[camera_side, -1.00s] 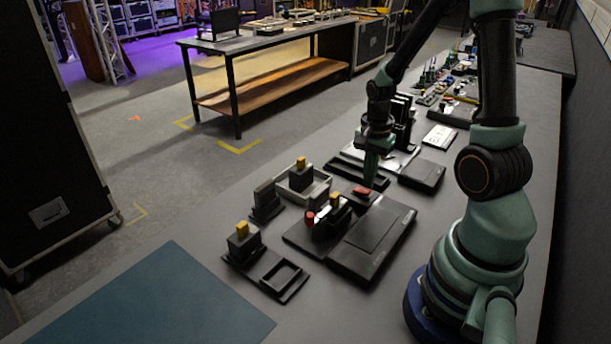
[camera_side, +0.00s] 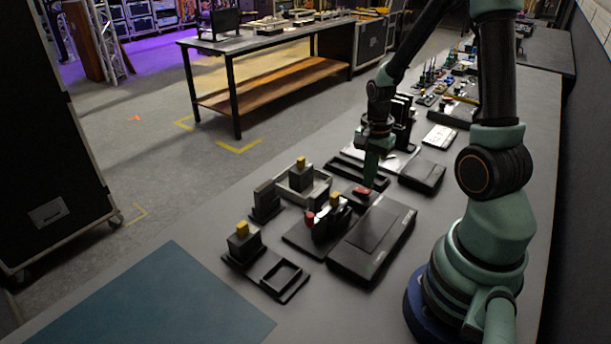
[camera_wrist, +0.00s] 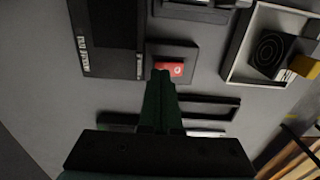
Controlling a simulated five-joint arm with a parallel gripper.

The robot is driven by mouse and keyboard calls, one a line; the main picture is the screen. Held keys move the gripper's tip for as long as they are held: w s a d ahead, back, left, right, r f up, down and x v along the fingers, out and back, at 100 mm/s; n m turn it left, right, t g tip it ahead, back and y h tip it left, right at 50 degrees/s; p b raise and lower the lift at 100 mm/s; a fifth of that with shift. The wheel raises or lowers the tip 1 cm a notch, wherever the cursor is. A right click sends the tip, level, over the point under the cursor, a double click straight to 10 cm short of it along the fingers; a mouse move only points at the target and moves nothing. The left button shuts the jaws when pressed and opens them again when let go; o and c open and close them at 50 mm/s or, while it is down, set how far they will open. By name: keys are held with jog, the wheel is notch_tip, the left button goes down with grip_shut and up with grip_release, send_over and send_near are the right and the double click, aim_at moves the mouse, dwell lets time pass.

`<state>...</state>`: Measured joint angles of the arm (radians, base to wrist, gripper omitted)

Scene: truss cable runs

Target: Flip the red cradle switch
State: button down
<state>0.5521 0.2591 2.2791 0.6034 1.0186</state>
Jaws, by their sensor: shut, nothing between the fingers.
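The red switch (camera_side: 362,191) sits on a small black cradle base beside a flat black box; in the wrist view the red switch (camera_wrist: 170,69) shows a white mark on its face. My gripper (camera_side: 369,184) points straight down with its fingertips at the switch. In the wrist view my gripper (camera_wrist: 160,76) is shut and empty, its tips overlapping the near edge of the red part. I cannot tell whether the tips touch it.
A flat black box (camera_side: 373,240) lies beside the switch. A black block with a red knob (camera_side: 310,218) and a yellow-topped piece (camera_side: 335,200) stands close by. A grey tray (camera_side: 316,193) lies to the left. A blue mat (camera_side: 150,305) covers the front left.

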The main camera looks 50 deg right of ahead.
aim_at(366, 191)
jog(key=shift+f, duration=0.75)
dwell(0.5)
jog(key=shift+r, duration=3.55)
jog(key=w+a+r+n+t, duration=0.1)
jog(key=a+r+n+t, duration=0.4)
jog(key=a+r+n, duration=0.8)
jog(key=a+n, duration=0.4)
jog(key=n, duration=0.1)
jog(key=shift+r+t, duration=0.3)
jog(key=shift+r, duration=0.05)
